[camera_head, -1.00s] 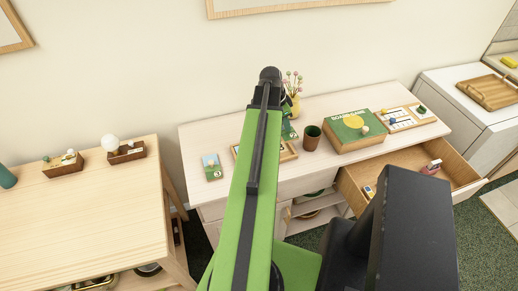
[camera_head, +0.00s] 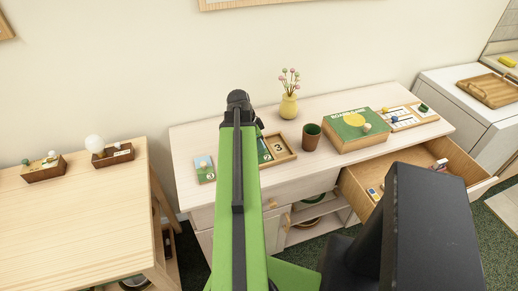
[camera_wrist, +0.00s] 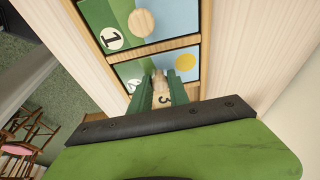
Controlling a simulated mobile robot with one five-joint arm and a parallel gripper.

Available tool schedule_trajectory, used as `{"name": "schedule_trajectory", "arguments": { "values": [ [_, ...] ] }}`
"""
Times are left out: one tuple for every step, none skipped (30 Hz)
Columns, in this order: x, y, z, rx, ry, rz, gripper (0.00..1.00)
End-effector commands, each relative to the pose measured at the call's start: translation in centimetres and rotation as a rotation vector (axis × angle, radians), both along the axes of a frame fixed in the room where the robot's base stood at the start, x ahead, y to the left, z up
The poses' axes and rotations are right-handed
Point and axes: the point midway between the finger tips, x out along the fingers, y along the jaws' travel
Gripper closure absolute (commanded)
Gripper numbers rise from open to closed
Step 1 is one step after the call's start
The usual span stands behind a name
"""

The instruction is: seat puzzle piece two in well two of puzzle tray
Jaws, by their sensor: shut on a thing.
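In the wrist view, the puzzle tray (camera_wrist: 160,46) has piece one (camera_wrist: 115,20), marked 1, in one end well. Beside it is puzzle piece two (camera_wrist: 184,61), green and blue with a yellow disc and a partly hidden number. My gripper (camera_wrist: 163,82) is shut on its pale knob. The piece lies within the outline of the middle well; I cannot tell whether it sits fully down. A bare wooden well marked 3 shows behind the fingers and in the head view (camera_head: 278,147). My arm hides the rest of the tray (camera_head: 291,157) there.
A loose piece (camera_head: 205,168) lies on the table left of my arm. A brown cup (camera_head: 311,136), a yellow vase (camera_head: 289,106) and a board game box (camera_head: 356,129) stand to the right. An open drawer (camera_head: 410,170) juts out in front.

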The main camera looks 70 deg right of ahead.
Motion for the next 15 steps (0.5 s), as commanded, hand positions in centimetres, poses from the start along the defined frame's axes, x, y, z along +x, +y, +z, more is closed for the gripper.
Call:
{"name": "schedule_trajectory", "arguments": {
  "values": [
    [0.01, 0.00, 0.23, 0.000, 0.000, 0.000, 1.00],
    [0.01, 0.00, 0.24, 0.000, 0.000, 0.000, 1.00],
    [0.02, 0.00, 0.25, 0.000, 0.000, 0.000, 1.00],
    [0.02, 0.01, 0.20, 0.000, 0.000, 0.000, 1.00],
    [0.02, 0.00, 0.09, 0.000, 0.000, 0.000, 1.00],
    [0.02, 0.01, -0.10, 0.000, 0.000, 0.001, 1.00],
    [0.03, 0.01, -0.22, 0.000, 0.000, 0.001, 1.00],
    [0.03, 0.01, -0.19, 0.000, 0.000, 0.001, 0.77],
    [0.04, 0.00, -0.07, 0.000, 0.000, 0.001, 0.72],
    [0.04, 0.01, -0.06, 0.000, 0.000, 0.001, 0.68],
    [0.04, 0.01, -0.06, 0.000, 0.000, 0.001, 0.64],
    [0.05, 0.01, -0.07, 0.000, 0.000, 0.001, 0.59],
    [0.05, 0.02, -0.06, 0.000, 0.000, 0.001, 0.56],
    [0.05, 0.02, -0.06, 0.000, 0.000, 0.001, 0.56],
    [0.05, 0.02, -0.06, 0.000, 0.000, 0.001, 0.56]
  ]
}}
